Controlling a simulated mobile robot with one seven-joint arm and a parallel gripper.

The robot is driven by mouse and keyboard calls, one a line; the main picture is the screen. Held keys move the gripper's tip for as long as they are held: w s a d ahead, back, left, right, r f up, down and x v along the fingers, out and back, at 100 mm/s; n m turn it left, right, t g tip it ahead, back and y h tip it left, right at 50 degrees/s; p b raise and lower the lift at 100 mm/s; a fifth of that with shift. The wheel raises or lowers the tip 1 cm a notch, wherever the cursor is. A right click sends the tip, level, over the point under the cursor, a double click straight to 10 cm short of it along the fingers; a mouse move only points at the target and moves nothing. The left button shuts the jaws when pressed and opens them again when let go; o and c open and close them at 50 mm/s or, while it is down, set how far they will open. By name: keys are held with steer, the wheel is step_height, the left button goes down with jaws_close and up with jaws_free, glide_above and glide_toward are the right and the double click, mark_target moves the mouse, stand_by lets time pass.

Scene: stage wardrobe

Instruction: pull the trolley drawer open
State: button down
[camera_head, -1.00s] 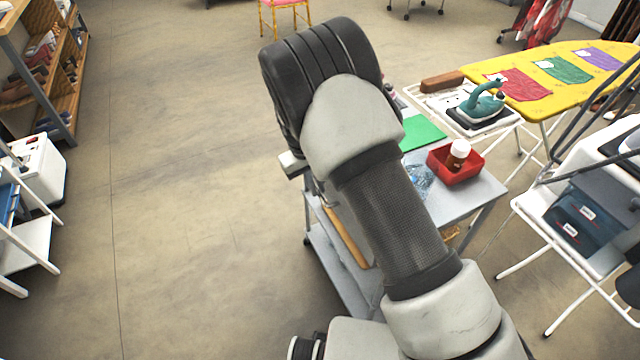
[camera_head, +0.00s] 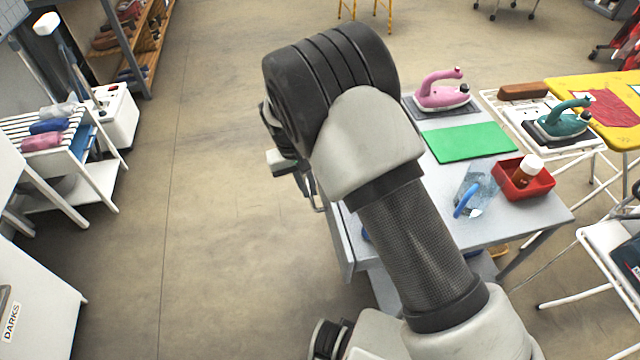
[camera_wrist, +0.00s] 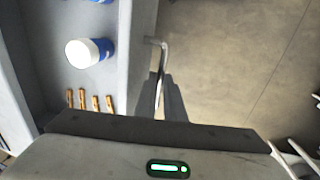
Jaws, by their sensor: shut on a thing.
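The grey trolley (camera_head: 500,222) stands right of centre in the head view, partly behind my arm. Its drawer (camera_head: 343,240) sticks out on the left side. In the wrist view the drawer's front wall (camera_wrist: 138,62) runs down the middle, and the open inside shows at left. My gripper (camera_wrist: 168,88) is shut on the drawer's metal bar handle (camera_wrist: 163,46), outside the front wall. In the head view my arm hides most of the gripper.
An ironing board (camera_head: 570,95) stands behind right. White racks (camera_head: 85,165) stand at left. The floor (camera_head: 230,200) between is clear.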

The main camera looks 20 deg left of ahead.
steer(key=shift+s+a, duration=0.1)
steer(key=shift+s, duration=0.05)
steer(key=c, duration=1.8)
jaws_free()
steer(key=shift+c, duration=0.2)
step_height(320, 180, up, 17)
steer(key=s+a+p, duration=0.2)
steer(key=shift+a, duration=0.25)
steer(key=shift+w+r, duration=0.1)
